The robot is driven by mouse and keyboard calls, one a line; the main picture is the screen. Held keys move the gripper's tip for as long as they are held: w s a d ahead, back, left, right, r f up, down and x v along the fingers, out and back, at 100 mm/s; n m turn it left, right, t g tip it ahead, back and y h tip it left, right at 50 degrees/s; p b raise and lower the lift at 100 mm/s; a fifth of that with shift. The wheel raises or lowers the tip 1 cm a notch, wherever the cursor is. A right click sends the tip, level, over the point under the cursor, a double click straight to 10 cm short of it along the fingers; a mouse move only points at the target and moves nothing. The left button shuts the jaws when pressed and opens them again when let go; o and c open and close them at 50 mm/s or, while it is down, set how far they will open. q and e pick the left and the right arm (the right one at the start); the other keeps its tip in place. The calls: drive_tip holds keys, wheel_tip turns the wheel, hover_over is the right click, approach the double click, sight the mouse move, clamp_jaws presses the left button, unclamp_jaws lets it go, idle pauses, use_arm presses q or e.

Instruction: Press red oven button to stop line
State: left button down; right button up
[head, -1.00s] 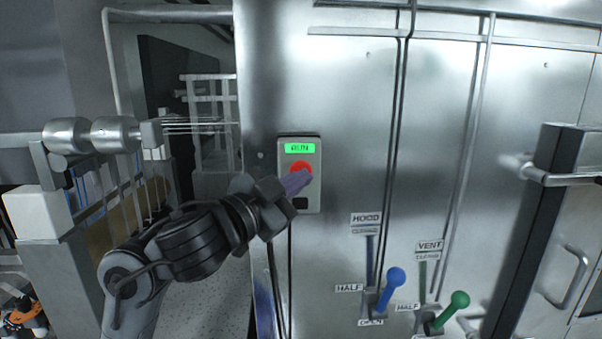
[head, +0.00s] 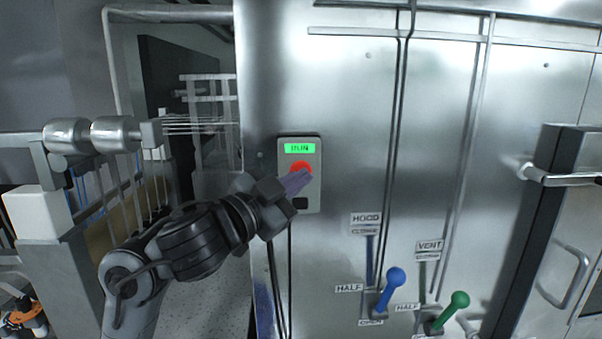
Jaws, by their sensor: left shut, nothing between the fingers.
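The red button (head: 300,167) sits on a small grey control box (head: 313,188) on the steel oven wall. A green display (head: 299,148) above it reads RUN. My left gripper (head: 302,177) is shut and empty, with its fingertips at the lower part of the red button and partly covering it. I cannot tell whether the tips touch the button or are just in front of it. My right gripper is not in view.
A blue-knobbed HOOD lever (head: 395,277) and a green-knobbed VENT lever (head: 459,300) stick out lower right on the wall. A door with a handle (head: 565,177) is at the far right. Rollers (head: 92,134) carry webbing strands at left.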

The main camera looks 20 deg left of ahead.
use_arm(q)
drive_tip(key=shift+w, duration=0.15)
drive_tip(key=shift+w+a, duration=0.15)
drive_tip(key=shift+w, duration=0.15)
idle(0.5)
drive_tip(key=shift+w+a, duration=0.25)
drive_tip(key=shift+w, duration=0.15)
idle(0.4)
idle(0.3)
drive_tip(key=shift+s+d+p, duration=0.25)
drive_tip(key=shift+s, duration=0.2)
drive_tip(key=shift+s+d+p, duration=0.2)
drive_tip(key=shift+s, duration=0.25)
